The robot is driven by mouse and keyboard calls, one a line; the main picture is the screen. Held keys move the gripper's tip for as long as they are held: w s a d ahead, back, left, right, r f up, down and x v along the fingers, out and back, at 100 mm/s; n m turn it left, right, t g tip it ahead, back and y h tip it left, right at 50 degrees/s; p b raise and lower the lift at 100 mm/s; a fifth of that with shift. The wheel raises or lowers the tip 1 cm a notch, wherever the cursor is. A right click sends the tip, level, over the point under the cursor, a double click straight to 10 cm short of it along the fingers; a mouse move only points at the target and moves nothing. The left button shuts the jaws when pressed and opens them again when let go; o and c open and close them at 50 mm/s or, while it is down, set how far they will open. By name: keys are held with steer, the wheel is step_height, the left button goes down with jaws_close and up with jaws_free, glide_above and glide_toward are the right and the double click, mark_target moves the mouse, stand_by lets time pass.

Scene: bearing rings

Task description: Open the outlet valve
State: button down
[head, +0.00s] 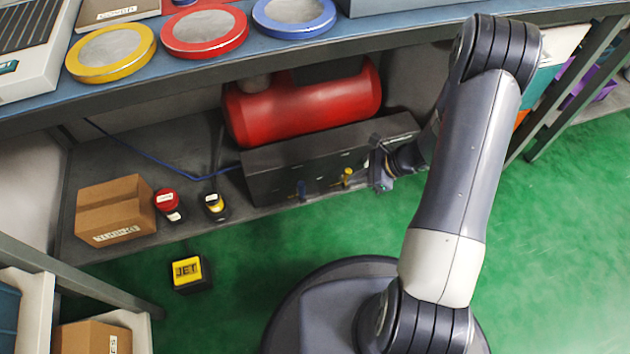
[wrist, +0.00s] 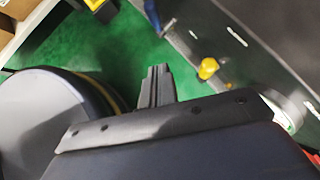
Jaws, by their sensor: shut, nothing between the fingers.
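I cannot read which one is marked as the outlet. My gripper (head: 381,172) is at the right end of the box, to the right of the yellow valve. In the wrist view the shut, empty fingers (wrist: 155,84) point over the green floor, and the yellow valve (wrist: 208,68) is to their right, apart from them. A pale round part (wrist: 287,108), partly hidden, is further right on the box.
A red tank (head: 305,100) lies behind the box. A carton (head: 113,205), a red-topped item (head: 167,203) and a yellow-black item (head: 214,206) stand on the shelf's left. A yellow-black JET block (head: 189,272) is on the floor. The blue worktop (head: 355,28) overhangs the shelf.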

steer(key=b, duration=0.6)
glide_toward(302, 193)
steer(key=shift+w+a+f, duration=0.85)
steer(key=shift+a+f, duration=0.6)
steer(key=shift+f, duration=0.8)
steer(key=shift+w+r, duration=0.1)
